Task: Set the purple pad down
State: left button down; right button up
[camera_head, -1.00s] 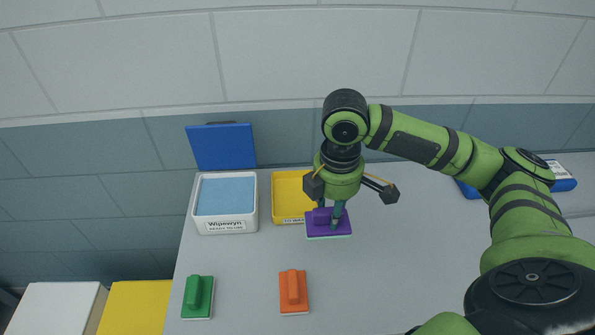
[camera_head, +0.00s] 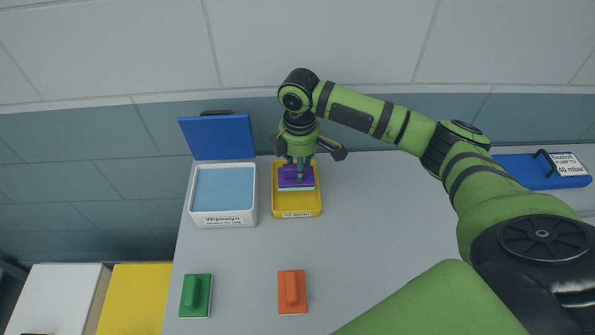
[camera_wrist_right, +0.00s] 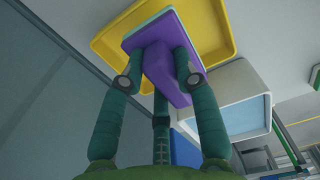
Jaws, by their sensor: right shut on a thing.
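The purple pad (camera_head: 296,184) has a block handle on top and a pale underside. My right gripper (camera_head: 299,170) is shut on its handle and holds it over the yellow tray (camera_head: 297,209). In the right wrist view the fingers (camera_wrist_right: 158,75) close on the purple pad's handle (camera_wrist_right: 172,78), with the yellow tray (camera_wrist_right: 110,35) behind it. I cannot tell whether the pad touches the tray floor. My left gripper is not in view.
A white tub (camera_head: 223,220) with a light blue inside and a raised blue lid (camera_head: 217,138) stands left of the tray. Green (camera_head: 196,296) and orange (camera_head: 292,292) pads lie in front. A blue case (camera_head: 535,172) lies at the far right. The grey table between is clear.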

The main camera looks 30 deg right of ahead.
jog(key=shift+w+a+f, duration=0.1)
jog(key=shift+w, duration=0.2)
jog(key=shift+f, duration=0.2)
notch_tip(320, 180, down, 3)
jog(key=shift+f+p, duration=0.15)
jog(key=shift+p, duration=0.65)
jog(key=shift+f, duration=0.4)
jog(key=o, duration=1.1)
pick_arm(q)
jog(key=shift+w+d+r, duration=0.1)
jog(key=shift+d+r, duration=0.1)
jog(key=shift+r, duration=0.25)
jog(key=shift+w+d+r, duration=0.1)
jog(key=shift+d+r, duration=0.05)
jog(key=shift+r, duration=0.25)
pick_arm(e)
jog(key=shift+r, duration=0.15)
notch_tip(320, 180, up, 11)
jog(key=shift+f+b, duration=0.1)
jog(key=shift+b, duration=1.15)
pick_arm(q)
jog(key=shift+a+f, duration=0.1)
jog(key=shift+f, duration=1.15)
pick_arm(e)
jog(key=shift+r, duration=0.65)
